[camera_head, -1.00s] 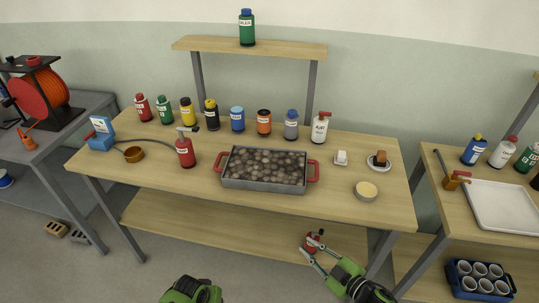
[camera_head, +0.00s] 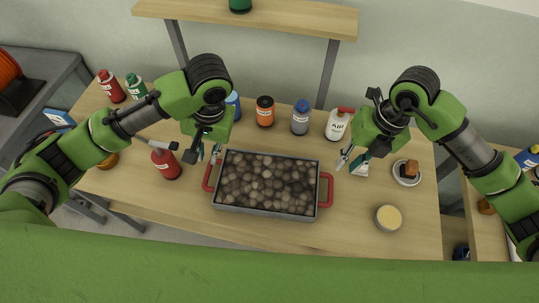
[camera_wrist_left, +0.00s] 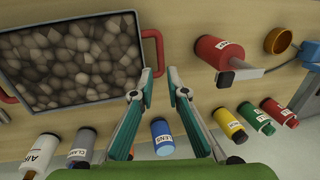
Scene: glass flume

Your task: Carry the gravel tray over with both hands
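The gravel tray (camera_head: 264,211) is a grey metal tray full of brown stones, with a red handle at each end, on the wooden table. It fills the upper left of the left wrist view (camera_wrist_left: 75,104). My left gripper (camera_head: 209,156) is open above the back of the tray's left handle (camera_head: 208,177). In the left wrist view its two fingers (camera_wrist_left: 159,76) are apart and empty, just short of that handle (camera_wrist_left: 159,50). My right gripper (camera_head: 350,160) looks open and empty, above and behind the right handle (camera_head: 328,190). Its fingertips are small and partly overlap a white item.
A round tin (camera_head: 388,218) and a dish (camera_head: 406,173) sit at the right.

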